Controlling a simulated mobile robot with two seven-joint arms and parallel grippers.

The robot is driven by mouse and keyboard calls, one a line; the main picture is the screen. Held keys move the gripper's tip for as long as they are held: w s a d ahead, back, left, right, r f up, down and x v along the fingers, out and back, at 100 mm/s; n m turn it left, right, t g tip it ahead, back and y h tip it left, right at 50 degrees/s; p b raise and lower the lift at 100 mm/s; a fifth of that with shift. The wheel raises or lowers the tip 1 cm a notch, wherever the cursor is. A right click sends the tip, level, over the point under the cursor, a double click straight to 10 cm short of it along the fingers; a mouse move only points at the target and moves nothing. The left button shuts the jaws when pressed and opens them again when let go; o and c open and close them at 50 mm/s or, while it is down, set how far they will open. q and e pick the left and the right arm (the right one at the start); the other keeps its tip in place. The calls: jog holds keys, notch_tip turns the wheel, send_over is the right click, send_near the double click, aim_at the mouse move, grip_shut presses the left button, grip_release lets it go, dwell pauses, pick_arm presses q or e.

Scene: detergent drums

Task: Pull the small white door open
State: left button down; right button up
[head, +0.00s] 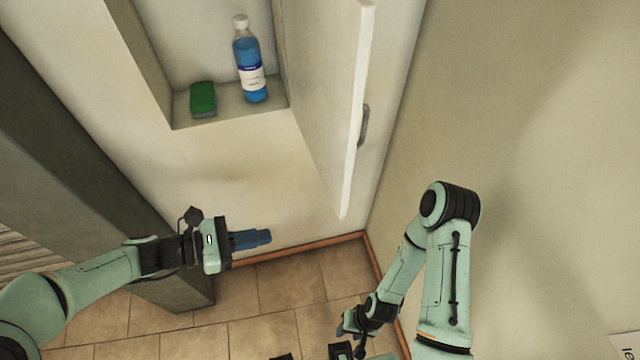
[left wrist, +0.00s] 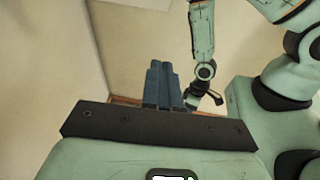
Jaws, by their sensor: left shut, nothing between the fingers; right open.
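The small white door (head: 335,110) stands wide open in the head view, swung out to the right of a wall recess. Its grey handle (head: 364,125) is on the face turned to the right. My left gripper (head: 268,237) is shut and empty, below the recess and left of the door's lower edge, apart from both. Its blue fingers (left wrist: 162,84) show together in the left wrist view. My right gripper (head: 343,328) is low, near the floor, and away from the door. Its fingers are small and partly hidden in the head view.
In the recess stand a blue bottle (head: 251,70) with a white cap and a green sponge (head: 203,99). A dark grey cabinet side (head: 90,190) is at the left. A wall (head: 530,150) is at the right. Tiled floor (head: 285,290) lies below.

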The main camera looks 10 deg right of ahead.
pick_arm(q)
notch_tip(320, 180, up, 11)
jog(key=h, duration=0.3)
jog(key=p, duration=0.1)
send_near(340, 182)
jog(key=shift+t, duration=0.3)
jog(key=d, duration=0.7)
jog(key=shift+w+f, duration=0.1)
jog(key=shift+w, duration=0.15)
pick_arm(e)
jog(key=shift+w+r, duration=0.45)
jog(key=shift+r, duration=0.2)
pick_arm(q)
jog(key=w+d+b, duration=0.1)
jog(key=d+b, duration=0.1)
jog(key=d, duration=0.6)
jog(key=shift+w+d, duration=0.15)
jog(key=shift+d, duration=0.2)
pick_arm(e)
jog(key=f, duration=0.1)
jog(key=s+f, duration=0.1)
jog(key=shift+s+f, duration=0.3)
pick_arm(q)
jog(key=shift+a, duration=0.1)
